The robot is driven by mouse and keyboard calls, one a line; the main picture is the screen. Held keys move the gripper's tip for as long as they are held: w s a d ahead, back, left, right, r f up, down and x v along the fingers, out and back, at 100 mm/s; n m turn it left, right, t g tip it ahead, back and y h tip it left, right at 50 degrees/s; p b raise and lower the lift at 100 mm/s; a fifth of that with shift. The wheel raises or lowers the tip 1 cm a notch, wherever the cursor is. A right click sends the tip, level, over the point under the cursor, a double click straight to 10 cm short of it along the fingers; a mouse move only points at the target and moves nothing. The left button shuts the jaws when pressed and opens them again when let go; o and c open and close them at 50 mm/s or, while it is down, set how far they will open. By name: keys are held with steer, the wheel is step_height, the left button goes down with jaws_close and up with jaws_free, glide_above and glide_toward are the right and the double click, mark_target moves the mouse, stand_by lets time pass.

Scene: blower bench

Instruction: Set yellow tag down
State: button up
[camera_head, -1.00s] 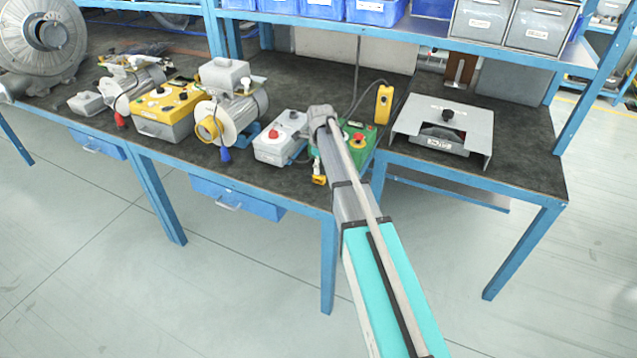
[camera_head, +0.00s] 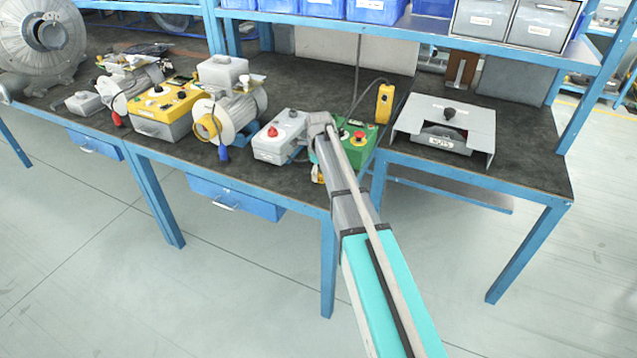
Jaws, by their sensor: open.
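A small yellow tag (camera_head: 318,174) shows at the front edge of the bench, just left of my arm. It is small and partly covered, so I cannot tell how it lies. My gripper (camera_head: 316,163) is at the tag, low over the bench edge, mostly hidden behind my forearm. It is open; whether a finger still touches the tag I cannot tell. A green control box (camera_head: 357,142) with a red button stands just behind and right of my wrist.
A grey box with a red button (camera_head: 279,138) stands close left of my wrist. Further left are a motor (camera_head: 229,105) and a yellow control box (camera_head: 166,108). A yellow pendant (camera_head: 384,103) hangs behind. A grey metal housing (camera_head: 444,125) stands right. Shelf bins (camera_head: 376,11) are above.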

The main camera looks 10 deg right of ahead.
steer(key=shift+f+b, duration=0.6)
steer(key=shift+f, duration=0.25)
jaws_close()
steer(key=shift+r, duration=0.2)
stand_by(0.3)
step_height(320, 180, up, 3)
steer(key=p, duration=0.3)
steer(key=s+r+p, duration=0.9)
steer(key=s+p, duration=0.1)
steer(key=s, duration=0.4)
steer(key=shift+d+r, duration=0.15)
steer(key=shift+r, duration=0.2)
